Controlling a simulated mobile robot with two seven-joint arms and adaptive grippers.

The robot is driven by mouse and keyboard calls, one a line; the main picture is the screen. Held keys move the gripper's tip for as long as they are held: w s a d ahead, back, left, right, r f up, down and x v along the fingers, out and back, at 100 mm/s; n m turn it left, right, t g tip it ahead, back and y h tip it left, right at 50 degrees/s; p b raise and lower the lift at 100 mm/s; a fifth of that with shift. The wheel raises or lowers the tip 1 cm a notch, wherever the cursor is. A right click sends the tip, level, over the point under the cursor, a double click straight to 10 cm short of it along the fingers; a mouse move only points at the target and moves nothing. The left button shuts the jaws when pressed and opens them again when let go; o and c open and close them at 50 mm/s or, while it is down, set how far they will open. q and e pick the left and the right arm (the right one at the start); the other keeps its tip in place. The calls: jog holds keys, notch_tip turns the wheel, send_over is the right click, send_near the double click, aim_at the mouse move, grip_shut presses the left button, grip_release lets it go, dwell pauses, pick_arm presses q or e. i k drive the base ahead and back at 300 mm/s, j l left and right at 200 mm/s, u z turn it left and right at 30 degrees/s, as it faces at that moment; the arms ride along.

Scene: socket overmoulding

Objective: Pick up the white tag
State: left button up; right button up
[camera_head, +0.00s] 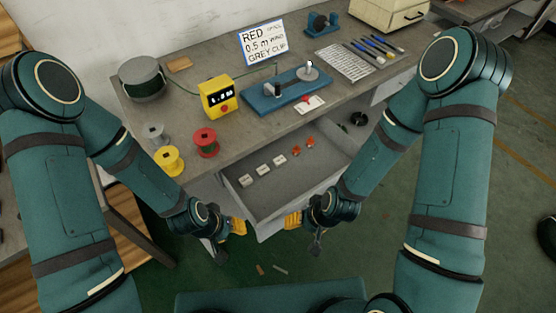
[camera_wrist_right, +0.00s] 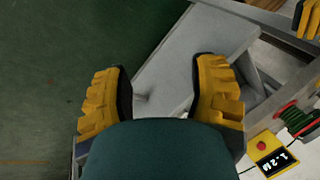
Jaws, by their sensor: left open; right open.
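A small white tag (camera_head: 310,105) with a red mark at its top lies flat on the grey workbench (camera_head: 222,171), close to the front edge and just in front of the blue fixture. My left gripper (camera_head: 236,228) is low in front of the bench, left of the open drawer's front, empty. My right gripper (camera_head: 295,220) is at the drawer's right front, also below the tag and apart from it. In the right wrist view its yellow fingers (camera_wrist_right: 160,95) are spread with nothing held between them. The tag cannot be made out there.
An open drawer (camera_head: 263,214) holds several white and red parts. On the bench stand a blue fixture (camera_head: 258,103), a yellow meter (camera_head: 216,97), a red spool (camera_head: 206,142), a yellow spool (camera_head: 168,161) and a written sign (camera_head: 262,40).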

aim_at(246, 180)
jog(key=j+z, duration=0.3)
jog(key=j, duration=0.2)
jog(key=j+z, duration=0.35)
jog(key=k+j+z, duration=0.3)
jog(key=j, duration=0.25)
jog(key=j+z, duration=0.3)
jog(key=j, duration=0.2)
jog(key=k+j+z, duration=0.1)
jog(key=j+z, duration=0.3)
jog(key=i, duration=0.3)
